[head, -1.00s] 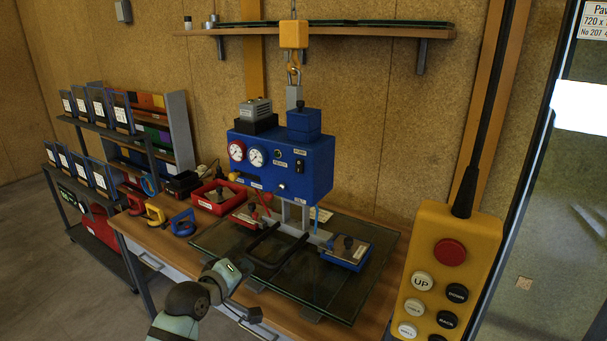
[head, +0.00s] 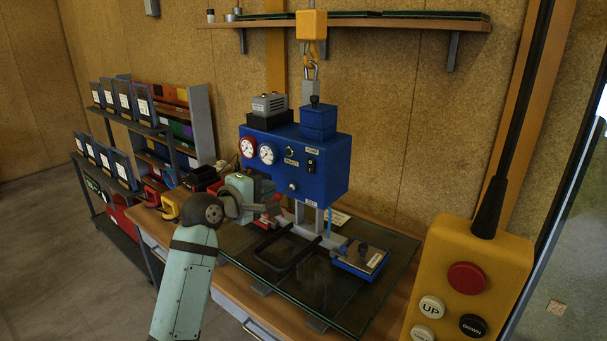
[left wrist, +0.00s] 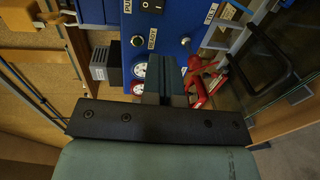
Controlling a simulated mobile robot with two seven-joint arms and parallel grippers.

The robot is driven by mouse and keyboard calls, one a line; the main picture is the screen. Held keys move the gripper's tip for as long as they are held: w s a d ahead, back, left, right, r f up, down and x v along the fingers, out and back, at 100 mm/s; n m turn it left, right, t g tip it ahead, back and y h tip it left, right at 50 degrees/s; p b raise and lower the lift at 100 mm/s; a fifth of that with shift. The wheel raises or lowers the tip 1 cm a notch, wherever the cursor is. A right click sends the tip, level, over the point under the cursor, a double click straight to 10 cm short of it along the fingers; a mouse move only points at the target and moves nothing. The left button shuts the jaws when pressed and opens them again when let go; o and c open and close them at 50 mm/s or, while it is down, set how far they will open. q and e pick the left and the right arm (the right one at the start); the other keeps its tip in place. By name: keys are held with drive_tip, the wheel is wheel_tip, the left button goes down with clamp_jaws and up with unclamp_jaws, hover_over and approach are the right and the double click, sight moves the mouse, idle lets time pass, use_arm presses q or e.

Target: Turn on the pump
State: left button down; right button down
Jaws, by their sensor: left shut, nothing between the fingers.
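The blue pump box (head: 290,160) hangs from a yellow hook block over the bench. Its front has two gauges (head: 257,151), a READY lamp (head: 289,151) and, at the right under the PUMP label, a black rocker switch (head: 311,164). The switch (left wrist: 150,6) also shows at the top of the left wrist view; its position is hard to read. My left gripper (head: 260,187) is at the lower left of the box, below the gauges. Its shut, empty fingers (left wrist: 172,75) point toward the box in the left wrist view, overlapping the gauges.
A glass pane (head: 350,290) lies on the wooden bench under the suction frame with its black handle (head: 285,255). A red lever (left wrist: 205,80) is right of my fingers. A yellow pendant (head: 440,255) hangs at the right. Racks (head: 140,125) stand at the left.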

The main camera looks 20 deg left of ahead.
sight(309, 172)
use_arm(q)
drive_tip(key=p+x, duration=0.1)
drive_tip(key=x, duration=1.2)
drive_tip(key=shift+w+d+p, duration=0.1)
drive_tip(key=shift+w+p, duration=0.15)
drive_tip(key=shift+p, duration=0.05)
drive_tip(key=shift+w, duration=0.1)
drive_tip(key=shift+f+p, duration=0.15)
drive_tip(key=shift+p, duration=0.2)
